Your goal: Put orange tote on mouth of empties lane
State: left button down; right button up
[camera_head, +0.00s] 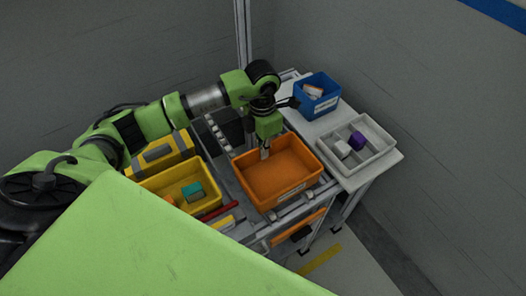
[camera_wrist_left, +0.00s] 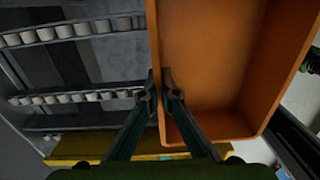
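The orange tote (camera_head: 283,195) is an open, empty bin with a white label on its front wall. It sits over the front part of the metal roller rack and looks roughly level. My left gripper (camera_head: 265,153) reaches down at the tote's back left wall. In the left wrist view, the fingers (camera_wrist_left: 160,88) are close together with the wall of the tote (camera_wrist_left: 215,60) between them. Roller lanes (camera_wrist_left: 75,98) run beside the tote there; I cannot tell which is the empties lane. My right gripper is not in view.
A yellow bin (camera_head: 180,205) with a teal block (camera_head: 193,190) stands left of the tote. A white table (camera_head: 378,172) to the right holds a blue bin (camera_head: 318,107) and a grey divided tray (camera_head: 372,170) with purple and white items. A grey wall (camera_head: 430,80) is behind.

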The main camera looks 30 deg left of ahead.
pick_arm(q)
jog(key=shift+f, duration=0.9)
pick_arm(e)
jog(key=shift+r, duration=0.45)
pick_arm(q)
jog(key=shift+f, duration=0.1)
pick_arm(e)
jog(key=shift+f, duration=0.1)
pick_arm(q)
jog(key=c, duration=2.7)
grip_release()
jog(key=shift+f, duration=0.1)
jog(key=o, duration=0.4)
